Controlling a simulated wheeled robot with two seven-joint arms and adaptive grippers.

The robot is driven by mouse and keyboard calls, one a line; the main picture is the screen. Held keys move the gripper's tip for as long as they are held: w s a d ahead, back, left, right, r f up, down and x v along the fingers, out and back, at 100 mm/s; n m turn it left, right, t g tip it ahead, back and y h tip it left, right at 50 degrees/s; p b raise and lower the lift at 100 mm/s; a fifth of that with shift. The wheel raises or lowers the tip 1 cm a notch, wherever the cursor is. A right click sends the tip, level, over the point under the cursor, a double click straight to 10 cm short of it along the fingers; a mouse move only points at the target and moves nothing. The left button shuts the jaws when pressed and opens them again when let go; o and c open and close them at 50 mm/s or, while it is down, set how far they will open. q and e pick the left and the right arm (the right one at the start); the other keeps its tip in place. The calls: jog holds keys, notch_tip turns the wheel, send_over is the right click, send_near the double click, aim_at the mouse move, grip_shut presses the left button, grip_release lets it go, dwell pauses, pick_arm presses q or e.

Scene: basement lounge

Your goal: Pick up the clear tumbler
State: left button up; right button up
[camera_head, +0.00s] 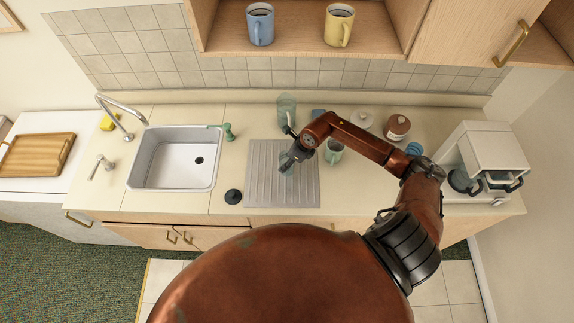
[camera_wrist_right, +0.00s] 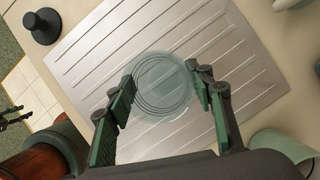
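The clear tumbler (camera_head: 287,169) stands on the grey ribbed drainboard (camera_head: 255,180), partly hidden by my right gripper (camera_head: 291,160) above it in the head view. In the right wrist view the tumbler (camera_wrist_right: 162,85) shows as see-through pale teal rings between the fingertips. My right gripper (camera_wrist_right: 163,88) is spread wide, one green-padded finger on each side of the tumbler. The fingertips are close to its edges; I cannot tell if they touch.
A taller clear glass vessel (camera_head: 286,110) stands behind the drainboard. A pale green mug (camera_head: 333,153) is right of it, under my forearm. A black knobbed object (camera_head: 233,196) lies to the left, beside the sink (camera_head: 150,160). A coffee machine (camera_head: 485,160) stands far right.

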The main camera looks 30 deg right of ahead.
jog(key=c, duration=0.9)
jog(key=shift+r, duration=0.2)
